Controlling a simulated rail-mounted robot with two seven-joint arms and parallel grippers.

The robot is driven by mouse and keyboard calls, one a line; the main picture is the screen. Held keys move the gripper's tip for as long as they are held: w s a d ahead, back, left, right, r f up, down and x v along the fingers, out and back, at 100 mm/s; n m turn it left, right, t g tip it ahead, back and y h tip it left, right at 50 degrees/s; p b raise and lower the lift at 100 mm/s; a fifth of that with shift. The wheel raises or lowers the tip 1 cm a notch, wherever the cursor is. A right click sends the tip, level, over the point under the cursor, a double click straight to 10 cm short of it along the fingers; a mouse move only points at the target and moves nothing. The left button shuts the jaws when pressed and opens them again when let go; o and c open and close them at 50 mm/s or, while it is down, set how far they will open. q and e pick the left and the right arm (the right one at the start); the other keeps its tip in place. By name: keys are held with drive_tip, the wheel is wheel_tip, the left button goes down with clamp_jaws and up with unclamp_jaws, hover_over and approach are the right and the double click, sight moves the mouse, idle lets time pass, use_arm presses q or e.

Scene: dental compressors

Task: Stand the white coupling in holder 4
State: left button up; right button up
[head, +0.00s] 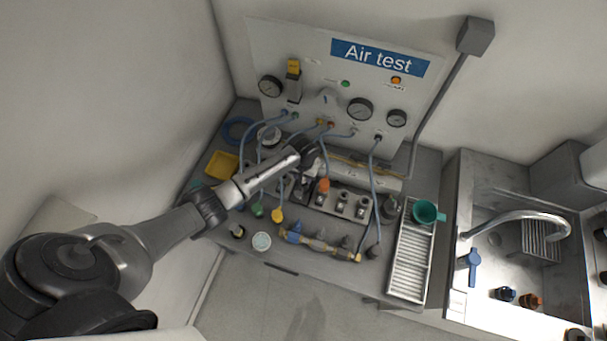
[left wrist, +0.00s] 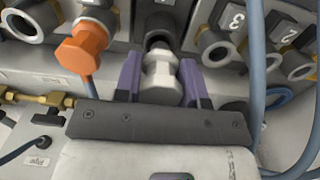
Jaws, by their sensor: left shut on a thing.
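My left gripper (head: 303,168) reaches over the bench at the foot of the test panel. In the left wrist view its purple fingers (left wrist: 160,84) are shut on the white coupling (left wrist: 160,72), a stepped piece with a hex-shaped middle. Just beyond the coupling is a dark round socket (left wrist: 157,40), partly hidden by it. I cannot tell whether the two touch. Numbers 3 (left wrist: 236,20) and 2 (left wrist: 284,28) mark holders to the right; no 4 is readable. The coupling is not distinct in the head view. My right gripper is not in view.
An orange hex fitting (left wrist: 82,50) with a blue hose sits close left of the fingers; it also shows in the head view (head: 323,185). Another blue hose (left wrist: 256,60) runs close on the right. A grey socket block (head: 343,203) and slatted rack (head: 410,262) stand right.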

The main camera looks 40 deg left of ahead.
use_arm(q)
drive_tip(key=shift+f, duration=0.35)
drive_tip(key=shift+f+b, duration=0.6)
drive_tip(key=shift+f, duration=0.4)
drive_tip(key=o, duration=1)
wheel_tip(320, 180, up, 14)
drive_tip(key=shift+f+p, duration=0.1)
drive_tip(key=shift+p, duration=0.6)
